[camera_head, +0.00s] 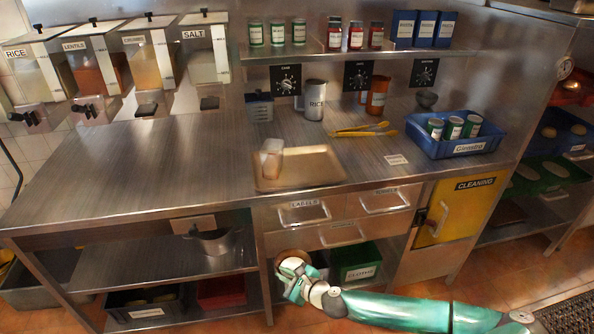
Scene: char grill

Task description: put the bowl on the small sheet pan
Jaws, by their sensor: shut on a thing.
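The small sheet pan (318,172) lies flat on the steel counter, a tan tray with a pale upright container (271,158) at its left side. My gripper (295,276) is low in front of the counter, below the drawers and below the pan. It is shut on a round tan thing (293,260) that may be a bowl; my fingers hide part of it. I cannot tell which of these is the task's bowl.
The counter's left half (140,165) is clear. Drawers (340,233) and open lower shelves are near my gripper. A metal vessel (214,242) sits on the shelf.

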